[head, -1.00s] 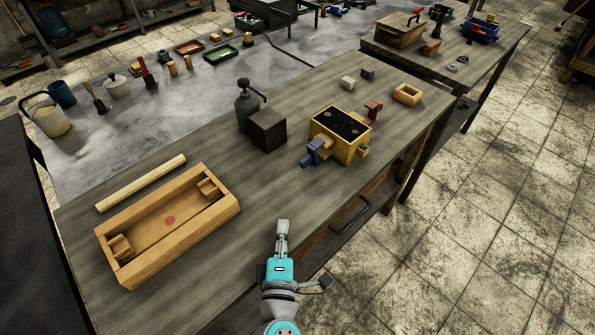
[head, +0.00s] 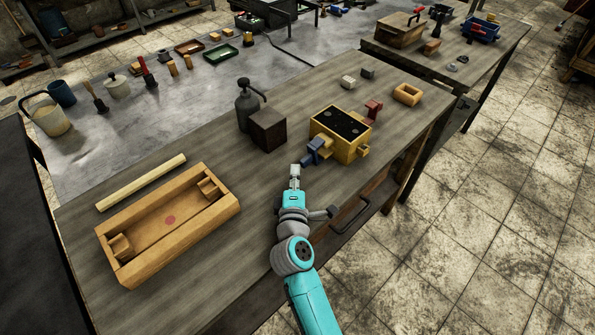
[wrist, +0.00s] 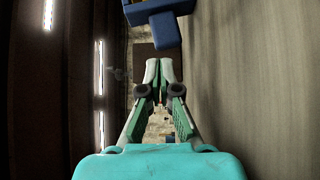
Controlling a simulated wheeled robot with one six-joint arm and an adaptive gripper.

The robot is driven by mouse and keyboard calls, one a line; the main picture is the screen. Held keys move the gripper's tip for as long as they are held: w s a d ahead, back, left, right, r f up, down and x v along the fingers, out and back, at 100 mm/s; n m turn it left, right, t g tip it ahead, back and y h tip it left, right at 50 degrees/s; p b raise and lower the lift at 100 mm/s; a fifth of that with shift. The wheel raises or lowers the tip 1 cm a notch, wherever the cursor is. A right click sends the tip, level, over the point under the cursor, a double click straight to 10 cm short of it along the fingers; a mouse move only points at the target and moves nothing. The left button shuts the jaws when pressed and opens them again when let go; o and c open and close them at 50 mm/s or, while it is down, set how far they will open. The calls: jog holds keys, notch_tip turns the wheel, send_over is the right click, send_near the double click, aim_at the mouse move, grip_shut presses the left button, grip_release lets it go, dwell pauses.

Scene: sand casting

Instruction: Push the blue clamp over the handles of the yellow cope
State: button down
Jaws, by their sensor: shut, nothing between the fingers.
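The yellow cope (head: 342,146), a box with a dark sand top, stands on the near workbench, right of centre. The blue clamp (head: 316,149) is at its left side, by the handle there; I cannot tell how far it is over that handle. A yellow handle (head: 363,151) shows on the cope's right side. My gripper (head: 295,169) is shut and empty, just left of and nearer than the blue clamp, with a small gap. In the wrist view the blue clamp (wrist: 165,28) lies beyond my fingertips (wrist: 159,64), apart from them.
A red clamp (head: 373,108) stands by the cope's far right side. A wooden frame (head: 200,228) lies left.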

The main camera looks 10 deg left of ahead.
aim_at(312, 155)
jog(key=shift+w+d, duration=0.3)
jog(key=shift+w, duration=0.05)
jog(key=shift+w+d, duration=0.65)
jog(key=shift+w, duration=0.15)
jog(key=shift+s, duration=0.1)
